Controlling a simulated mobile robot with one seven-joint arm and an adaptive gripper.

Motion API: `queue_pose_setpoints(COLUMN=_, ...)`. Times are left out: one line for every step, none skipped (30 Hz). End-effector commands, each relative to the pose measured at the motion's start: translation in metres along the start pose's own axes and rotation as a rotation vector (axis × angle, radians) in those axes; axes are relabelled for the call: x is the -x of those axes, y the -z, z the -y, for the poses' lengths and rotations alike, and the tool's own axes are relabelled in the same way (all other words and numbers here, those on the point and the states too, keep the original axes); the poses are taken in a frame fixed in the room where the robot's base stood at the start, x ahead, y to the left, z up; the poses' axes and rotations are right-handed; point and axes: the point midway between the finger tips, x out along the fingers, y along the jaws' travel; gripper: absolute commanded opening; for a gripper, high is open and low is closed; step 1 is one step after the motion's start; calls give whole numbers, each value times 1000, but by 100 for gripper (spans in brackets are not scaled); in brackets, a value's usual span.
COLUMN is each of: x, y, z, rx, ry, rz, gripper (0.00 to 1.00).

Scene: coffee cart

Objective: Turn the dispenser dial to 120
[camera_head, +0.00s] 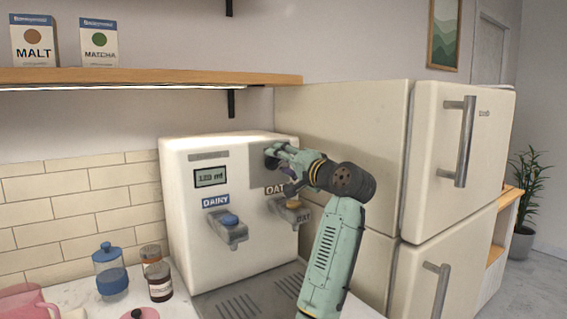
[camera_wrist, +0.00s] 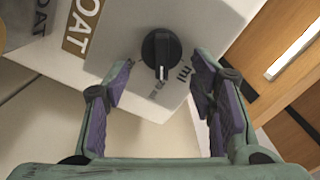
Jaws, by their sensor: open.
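The white dispenser (camera_head: 230,255) stands on the counter in the head view. Its small display (camera_head: 210,177) shows a number in ml that looks like 120; the last digit is hard to read. The black dial (camera_wrist: 158,52) shows in the wrist view, its pointer ridge toward the bottom of the picture. My gripper (camera_head: 272,153) is at the dispenser's upper right front and hides the dial in the head view. In the wrist view my gripper (camera_wrist: 163,72) is open, one purple-padded finger on each side of the dial, with a gap on both sides.
The DAIRY spout (camera_head: 228,230) and OAT spout (camera_head: 290,212) jut out below the display and my gripper. A cream fridge (camera_head: 450,160) stands close on the right. Jars (camera_head: 111,275) stand on the counter at left. A wooden shelf (camera_head: 150,77) runs above.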

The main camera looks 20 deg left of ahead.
Motion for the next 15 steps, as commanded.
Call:
queue_pose_setpoints(x=0, y=0, z=0, rx=0, ry=1, rz=0, gripper=51)
queue_pose_setpoints(x=0, y=0, z=1, rx=1, ry=1, rz=0, gripper=51)
queue_pose_setpoints(x=0, y=0, z=1, rx=1, ry=1, rz=0, gripper=51)
queue_pose_setpoints(x=0, y=0, z=1, rx=1, ry=1, rz=0, gripper=51)
queue_pose_setpoints(x=0, y=0, z=1, rx=1, ry=1, rz=0, gripper=51)
queue_pose_setpoints(x=1, y=0, z=1, rx=1, ry=2, rz=-1, gripper=51)
queue_pose_setpoints(x=3, y=0, z=1, rx=1, ry=2, rz=-1, gripper=51)
queue_pose_setpoints(x=5, y=1, z=1, rx=1, ry=2, rz=-2, gripper=51)
queue_pose_setpoints(x=9, y=1, z=1, rx=1, ry=2, rz=-2, gripper=51)
queue_pose_setpoints(x=13, y=1, z=1, rx=2, ry=2, rz=-3, gripper=51)
queue_pose_setpoints(x=18, y=1, z=1, rx=2, ry=2, rz=-3, gripper=51)
queue_pose_setpoints(x=26, y=1, z=1, rx=2, ry=2, rz=-4, gripper=51)
queue_pose_setpoints(x=32, y=1, z=0, rx=2, ry=1, rz=-4, gripper=51)
queue_pose_setpoints(x=38, y=2, z=0, rx=2, ry=2, rz=-5, gripper=51)
queue_pose_setpoints(x=47, y=1, z=0, rx=3, ry=0, rz=-4, gripper=51)
